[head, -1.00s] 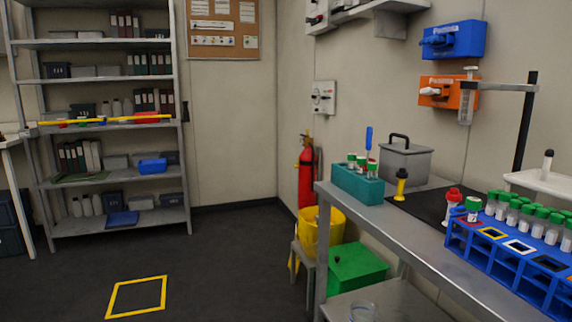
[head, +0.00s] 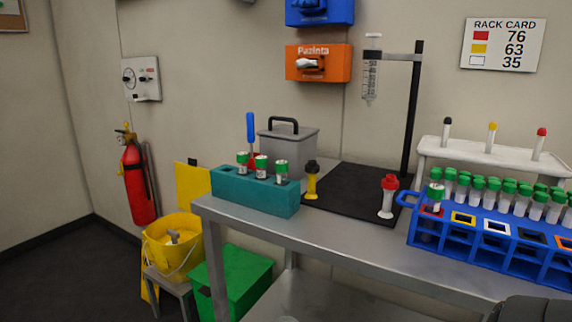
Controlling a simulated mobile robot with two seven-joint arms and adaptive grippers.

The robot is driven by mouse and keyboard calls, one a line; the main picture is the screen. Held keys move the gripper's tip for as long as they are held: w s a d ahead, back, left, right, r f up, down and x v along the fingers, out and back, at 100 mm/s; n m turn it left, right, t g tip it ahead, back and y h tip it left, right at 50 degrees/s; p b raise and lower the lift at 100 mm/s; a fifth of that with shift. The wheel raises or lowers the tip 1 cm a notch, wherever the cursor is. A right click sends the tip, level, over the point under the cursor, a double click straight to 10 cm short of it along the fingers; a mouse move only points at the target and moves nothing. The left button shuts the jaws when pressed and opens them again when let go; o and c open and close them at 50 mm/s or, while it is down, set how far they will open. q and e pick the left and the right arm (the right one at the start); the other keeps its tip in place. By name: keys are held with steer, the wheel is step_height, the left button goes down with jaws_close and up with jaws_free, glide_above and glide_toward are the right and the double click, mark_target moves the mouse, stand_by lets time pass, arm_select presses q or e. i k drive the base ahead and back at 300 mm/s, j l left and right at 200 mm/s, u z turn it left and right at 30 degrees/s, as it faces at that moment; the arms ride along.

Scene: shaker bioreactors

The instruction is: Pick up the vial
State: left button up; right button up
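Several green-capped vials are in view, and I cannot tell which one the task means. Three labelled vials stand upright in the teal block (head: 250,197): a left one (head: 242,161), a middle one (head: 261,168) and a right one (head: 282,172). Another labelled vial (head: 435,199) stands in the red-marked slot of the blue rack (head: 484,256). Behind it, rows of clear green-capped tubes (head: 495,196) fill the same rack. Neither gripper's fingers show. A dark grey shape, probably part of my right arm, cuts in at the bottom right.
The metal bench (head: 340,241) has free room along its front edge. A black mat (head: 350,191) bears a yellow-and-black dropper (head: 311,181) and a red-topped one (head: 388,197). A stand (head: 411,125) rises behind. A yellow bucket (head: 172,242) and green box (head: 235,281) are at the left.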

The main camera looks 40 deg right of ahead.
mark_target(242, 158)
steer(key=i+j+z, duration=0.15)
steer(key=z, duration=0.3)
steer(key=i+j+z, duration=0.2)
steer(key=z, duration=0.25)
steer(key=i+j+z, duration=0.2)
steer(key=z, duration=0.25)
steer(key=j, duration=0.1)
